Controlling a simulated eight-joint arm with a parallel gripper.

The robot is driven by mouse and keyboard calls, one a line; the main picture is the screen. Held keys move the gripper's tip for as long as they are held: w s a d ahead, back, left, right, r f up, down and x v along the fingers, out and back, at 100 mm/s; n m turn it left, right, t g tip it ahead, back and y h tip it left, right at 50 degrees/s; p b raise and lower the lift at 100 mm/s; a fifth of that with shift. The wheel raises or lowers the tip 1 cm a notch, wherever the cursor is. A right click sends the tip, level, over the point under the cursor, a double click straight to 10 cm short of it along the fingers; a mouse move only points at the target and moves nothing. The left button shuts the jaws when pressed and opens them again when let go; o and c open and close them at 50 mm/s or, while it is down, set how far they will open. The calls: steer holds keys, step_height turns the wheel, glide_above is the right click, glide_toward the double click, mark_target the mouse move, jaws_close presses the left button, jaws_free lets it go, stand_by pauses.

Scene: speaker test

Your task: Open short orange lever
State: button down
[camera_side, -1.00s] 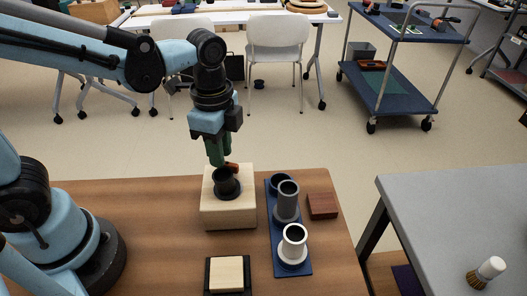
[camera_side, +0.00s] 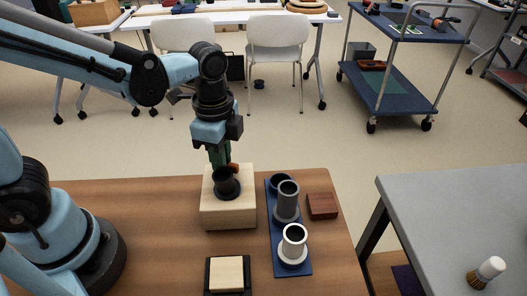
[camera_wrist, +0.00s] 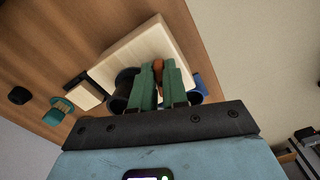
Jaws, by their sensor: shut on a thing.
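The short orange lever (camera_wrist: 158,66) shows between my green fingers in the wrist view. In the side view only a small orange part (camera_side: 235,166) shows beside the fingertips, behind the black cup-like fitting. My gripper (camera_side: 221,164) is shut on the lever, pointing down at the back of the pale wooden block (camera_side: 229,214). It also shows in the wrist view (camera_wrist: 158,68). The black round fitting (camera_side: 226,183) stands on the block in front of the fingers. The lever's base is hidden.
Right of the block, a blue board (camera_side: 303,270) bears a grey tube (camera_side: 288,205), a white tube (camera_side: 293,245) and a dark ring behind them. A dark red block (camera_side: 322,206) lies further right. A black-framed pale pad (camera_side: 227,273) lies in front.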

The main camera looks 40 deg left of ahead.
steer(key=n, duration=0.4)
steer(key=shift+s+d, duration=0.15)
steer(key=shift+s, duration=0.05)
steer(key=c, duration=1.4)
jaws_free()
steer(key=shift+r, duration=0.15)
step_height(320, 180, up, 12)
steer(key=shift+f, duration=0.1)
